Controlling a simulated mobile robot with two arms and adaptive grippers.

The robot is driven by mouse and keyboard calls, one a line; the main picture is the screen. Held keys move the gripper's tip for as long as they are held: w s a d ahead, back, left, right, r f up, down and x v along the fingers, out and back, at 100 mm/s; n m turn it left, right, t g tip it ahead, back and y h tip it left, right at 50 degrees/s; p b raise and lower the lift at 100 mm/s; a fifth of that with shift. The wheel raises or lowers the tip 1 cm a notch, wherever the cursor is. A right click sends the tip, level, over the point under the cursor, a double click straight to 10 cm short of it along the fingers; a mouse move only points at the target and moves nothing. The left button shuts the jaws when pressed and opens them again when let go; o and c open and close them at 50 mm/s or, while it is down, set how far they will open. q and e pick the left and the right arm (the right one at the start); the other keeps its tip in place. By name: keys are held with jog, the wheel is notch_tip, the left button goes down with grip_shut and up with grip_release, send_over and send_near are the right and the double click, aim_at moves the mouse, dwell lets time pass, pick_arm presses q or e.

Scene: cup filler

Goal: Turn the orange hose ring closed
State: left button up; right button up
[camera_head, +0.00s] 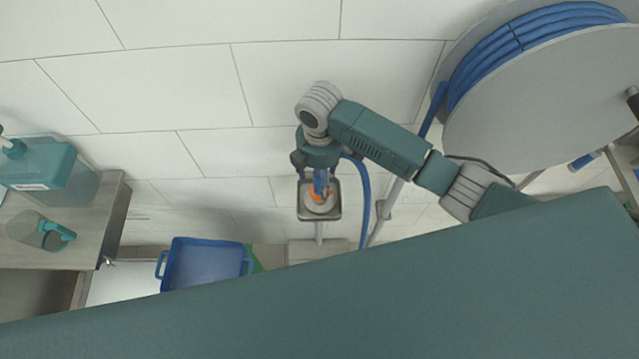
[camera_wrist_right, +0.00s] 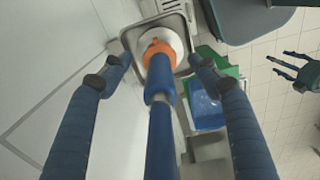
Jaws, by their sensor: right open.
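The orange hose ring (camera_wrist_right: 159,50) sits at the end of the blue hose nozzle (camera_wrist_right: 161,140), above a white round piece (camera_wrist_right: 176,39) in a small metal basin (camera_wrist_right: 130,36). The ring also shows in the head view (camera_head: 320,195), partly covered. My right gripper (camera_wrist_right: 157,65) is open, with one finger on each side of the hose and ring. Its fingertips look apart from the ring. In the head view my right gripper (camera_head: 318,168) is right above the basin. My left gripper (camera_wrist_right: 283,68) shows small at the right of the wrist view, its fingers apart.
A hose reel (camera_head: 555,95) is at the upper right, with a blue hose hanging beside my right arm. A blue tray (camera_head: 205,264) stands left of the basin. A counter (camera_head: 105,225) with a jug and a teal-capped container is at the left. A tiled wall is close behind.

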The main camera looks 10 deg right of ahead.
notch_tip(320, 180, up, 6)
jog(key=shift+r, duration=0.1)
dwell(0.4)
jog(key=m, duration=0.3)
jog(key=shift+f+m+b, duration=0.25)
jog(key=shift+m+b, duration=0.1)
jog(key=shift+m, duration=0.05)
jog(key=m, duration=0.5)
jog(key=shift+f+b, duration=0.2)
jog(key=shift+b, duration=0.15)
jog(key=m, duration=0.5)
jog(key=shift+f+b, duration=0.15)
jog(key=shift+b, duration=0.15)
jog(key=m, duration=0.4)
jog(key=shift+f, duration=0.1)
jog(key=shift+f+m, duration=0.3)
jog(key=shift+f, duration=0.1)
notch_tip(320, 180, down, 10)
jog(key=shift+p, duration=0.65)
